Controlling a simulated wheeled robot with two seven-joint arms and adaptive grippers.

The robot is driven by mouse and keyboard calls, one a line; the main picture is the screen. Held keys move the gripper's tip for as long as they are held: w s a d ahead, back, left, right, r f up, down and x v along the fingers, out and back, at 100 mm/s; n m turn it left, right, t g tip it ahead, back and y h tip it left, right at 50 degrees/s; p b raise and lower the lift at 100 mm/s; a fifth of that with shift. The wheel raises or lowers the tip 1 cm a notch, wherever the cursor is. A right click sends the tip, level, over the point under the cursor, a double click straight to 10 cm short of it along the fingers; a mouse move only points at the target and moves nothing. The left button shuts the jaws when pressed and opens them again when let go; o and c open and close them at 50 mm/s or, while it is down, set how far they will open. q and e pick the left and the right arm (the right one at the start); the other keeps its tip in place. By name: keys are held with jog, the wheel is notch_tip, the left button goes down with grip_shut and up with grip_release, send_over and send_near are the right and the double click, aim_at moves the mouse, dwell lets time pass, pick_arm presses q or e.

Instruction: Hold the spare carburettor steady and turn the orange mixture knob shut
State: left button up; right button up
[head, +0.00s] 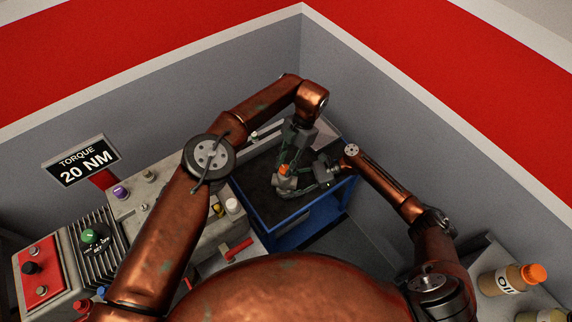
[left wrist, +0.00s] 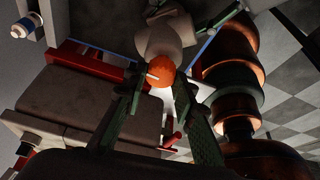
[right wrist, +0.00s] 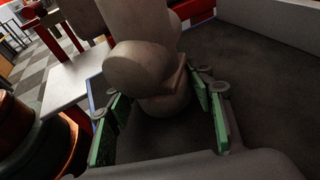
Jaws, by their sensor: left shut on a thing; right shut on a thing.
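The spare carburettor (head: 284,184), a grey-beige body, is at the front part of the blue-edged bench with a dark top (head: 262,208). Its orange mixture knob (head: 284,170) is on top. In the left wrist view the knob (left wrist: 160,74) shows a pale pointer line, roughly level and towards the left. My left gripper (left wrist: 160,80) comes from above, with its fingertips shut on the knob's two sides. My right gripper (right wrist: 160,108) comes from the right and is shut around the carburettor's lower body (right wrist: 150,68). The carburettor's base is partly hidden.
A grey cabinet (head: 135,200) with several knobs and a red lever stands left of the bench, below a "TORQUE 20 NM" sign (head: 82,161). Oil bottles (head: 510,280) stand on a shelf at the right. Grey walls close in behind the bench.

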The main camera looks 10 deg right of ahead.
aim_at(285, 167)
pick_arm(q)
jog(key=n+g+h, duration=0.1)
jog(key=n, duration=0.3)
jog(key=shift+w+n, duration=0.1)
jog(key=shift+n, duration=0.3)
jog(key=shift+n+h, duration=0.3)
jog(key=o, duration=1.2)
jog(key=shift+c, duration=0.2)
jog(key=shift+r, duration=0.1)
notch_tip(285, 167, up, 10)
pick_arm(e)
jog(key=o, duration=0.9)
